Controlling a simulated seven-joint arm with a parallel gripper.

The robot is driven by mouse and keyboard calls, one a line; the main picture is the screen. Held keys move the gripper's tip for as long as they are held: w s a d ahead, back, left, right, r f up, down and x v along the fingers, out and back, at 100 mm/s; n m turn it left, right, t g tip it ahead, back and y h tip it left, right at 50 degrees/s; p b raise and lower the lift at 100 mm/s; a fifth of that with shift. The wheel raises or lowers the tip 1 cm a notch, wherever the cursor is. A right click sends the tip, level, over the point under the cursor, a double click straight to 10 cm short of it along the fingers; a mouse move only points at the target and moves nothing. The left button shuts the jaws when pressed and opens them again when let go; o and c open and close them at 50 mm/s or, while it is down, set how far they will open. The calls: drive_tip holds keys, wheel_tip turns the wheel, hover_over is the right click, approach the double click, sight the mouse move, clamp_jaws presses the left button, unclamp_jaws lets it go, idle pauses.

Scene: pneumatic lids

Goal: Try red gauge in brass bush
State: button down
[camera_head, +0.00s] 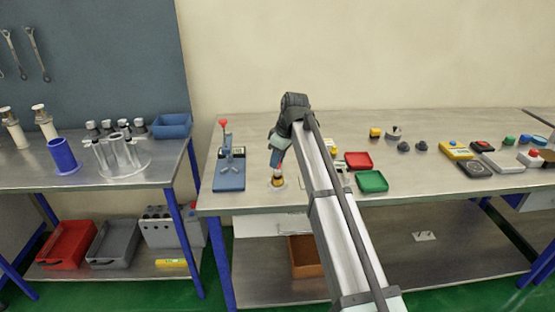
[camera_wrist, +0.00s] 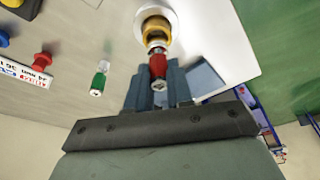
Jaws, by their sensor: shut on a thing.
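The brass bush (camera_wrist: 158,27) is a yellow ring on a pale round base in the wrist view. In the head view the bush (camera_head: 277,182) sits at the front left of the bench, just below my gripper (camera_head: 276,168). In the wrist view my gripper (camera_wrist: 157,88) is shut on the red gauge (camera_wrist: 158,66), whose metal end points to the bush. This end overlaps the bush's near edge in the picture; I cannot tell whether it is inside the bore. In the head view the gauge is hidden by my gripper.
A blue press with a red knob (camera_head: 229,173) stands left of the bush. Red (camera_head: 358,160) and green (camera_head: 372,181) trays lie right of my arm.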

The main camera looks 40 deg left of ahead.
drive_tip(key=shift+r, duration=0.15)
drive_tip(key=shift+r, duration=2.3)
